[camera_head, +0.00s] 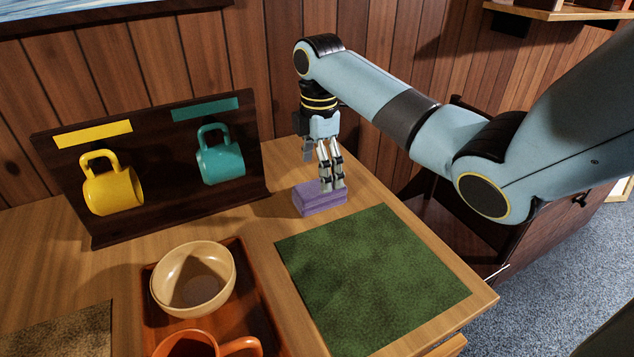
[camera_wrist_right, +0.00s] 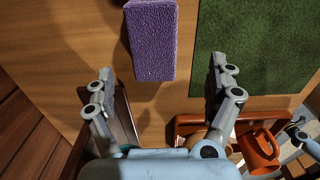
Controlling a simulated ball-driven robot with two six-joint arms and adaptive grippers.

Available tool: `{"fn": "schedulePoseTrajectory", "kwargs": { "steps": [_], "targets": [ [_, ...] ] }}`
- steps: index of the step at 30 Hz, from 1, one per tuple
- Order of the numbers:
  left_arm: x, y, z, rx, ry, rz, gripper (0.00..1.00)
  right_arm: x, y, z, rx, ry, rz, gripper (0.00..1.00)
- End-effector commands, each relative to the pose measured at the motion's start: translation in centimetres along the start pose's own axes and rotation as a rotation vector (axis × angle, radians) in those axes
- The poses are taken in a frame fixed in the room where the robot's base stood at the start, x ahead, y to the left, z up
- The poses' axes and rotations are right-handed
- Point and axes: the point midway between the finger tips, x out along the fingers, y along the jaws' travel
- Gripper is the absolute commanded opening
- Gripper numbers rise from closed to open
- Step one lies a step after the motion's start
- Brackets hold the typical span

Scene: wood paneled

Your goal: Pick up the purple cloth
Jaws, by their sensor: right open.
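The purple cloth (camera_head: 314,202) is a folded, block-like bundle lying on the wooden table, between the mug board and the green mat. My right gripper (camera_head: 331,186) points down over its right part in the head view. In the right wrist view the cloth (camera_wrist_right: 153,40) shows ahead, and its near end lies between the two spread fingers of the right gripper (camera_wrist_right: 160,72), with a gap on each side. The gripper is open and empty. How high the fingertips are above the tabletop is hard to tell.
A green mat (camera_head: 370,275) lies right of the cloth. A dark board (camera_head: 155,190) holds a yellow mug (camera_head: 112,192) and a teal mug (camera_head: 221,163) behind left. A red-brown tray (camera_head: 242,265) carries a cream bowl (camera_head: 193,280) and an orange mug (camera_head: 190,345). Wood-panelled wall stands behind.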

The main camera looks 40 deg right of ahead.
Motion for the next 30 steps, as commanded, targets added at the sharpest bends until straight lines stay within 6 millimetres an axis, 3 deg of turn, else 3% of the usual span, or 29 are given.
{"fn": "schedulePoseTrajectory", "kwargs": {
  "steps": [5, 13, 22, 30],
  "targets": [
    [0.2, 0.1, 0.8, 0.000, -0.013, 0.001, 0.40, 1.5, 0.1, 0.1, 0.001, 0.000, -0.001, 0.88],
    [1.0, 0.1, -0.9, -0.001, 0.014, 0.000, 0.40, 5.4, 0.7, 0.6, 0.000, 0.000, -0.002, 0.88],
    [1.0, 0.1, -1.1, -0.001, 0.018, 0.000, 0.40, 6.0, 0.8, 0.6, -0.001, -0.001, 0.001, 0.88],
    [1.0, 0.1, -0.5, -0.001, 0.008, 0.001, 0.40, 6.0, 0.8, 0.6, 0.000, -0.001, 0.001, 0.54]
  ]
}}
